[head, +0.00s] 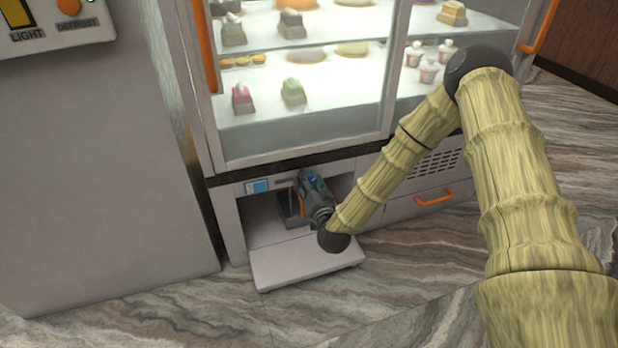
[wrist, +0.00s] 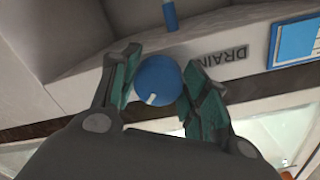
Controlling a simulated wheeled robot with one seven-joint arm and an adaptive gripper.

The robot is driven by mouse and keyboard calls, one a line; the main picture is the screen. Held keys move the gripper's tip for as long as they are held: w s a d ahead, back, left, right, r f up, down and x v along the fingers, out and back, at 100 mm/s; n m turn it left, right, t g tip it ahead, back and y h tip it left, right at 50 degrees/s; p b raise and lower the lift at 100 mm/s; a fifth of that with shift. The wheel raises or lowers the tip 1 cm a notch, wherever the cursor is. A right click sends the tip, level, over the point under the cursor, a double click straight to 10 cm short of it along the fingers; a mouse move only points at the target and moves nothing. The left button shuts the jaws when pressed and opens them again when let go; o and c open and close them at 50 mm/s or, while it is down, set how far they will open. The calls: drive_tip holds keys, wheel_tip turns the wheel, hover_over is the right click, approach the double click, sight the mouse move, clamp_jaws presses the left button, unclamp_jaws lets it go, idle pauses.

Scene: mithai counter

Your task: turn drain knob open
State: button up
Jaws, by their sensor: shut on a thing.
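The drain knob (wrist: 158,80) is round and blue with a white pointer mark, seen close in the wrist view. The pointer is toward the lower left of the picture. My gripper (wrist: 158,88) has one finger on each side of the knob and is shut on it. A "DRAIN" label (wrist: 226,54) is to the right of the knob. In the head view my gripper (head: 308,192) reaches into the open lower compartment (head: 262,228) of the display case; there the knob is hidden behind it.
The lowered flap (head: 305,270) lies in front of the compartment under my wrist. A blue-and-white sticker (head: 257,187) is on the frame above. A glass case (head: 300,130) with sweets stands over it. A grey cabinet (head: 90,170) is at the left. An orange-handled drawer (head: 434,199) is at the right.

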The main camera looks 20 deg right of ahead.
drive_tip(key=m+p, duration=0.2)
drive_tip(key=m, duration=0.2)
drive_tip(key=shift+d+m, duration=0.1)
drive_tip(key=shift+m, duration=0.2)
drive_tip(key=m, duration=0.4)
drive_tip(key=shift+y+p, duration=0.3)
drive_tip(key=shift+p, duration=0.05)
drive_tip(key=o, duration=1)
drive_tip(key=shift+r, duration=0.1)
drive_tip(key=s, duration=1.2)
drive_tip(key=shift+r, duration=0.3)
drive_tip(key=shift+d, duration=0.1)
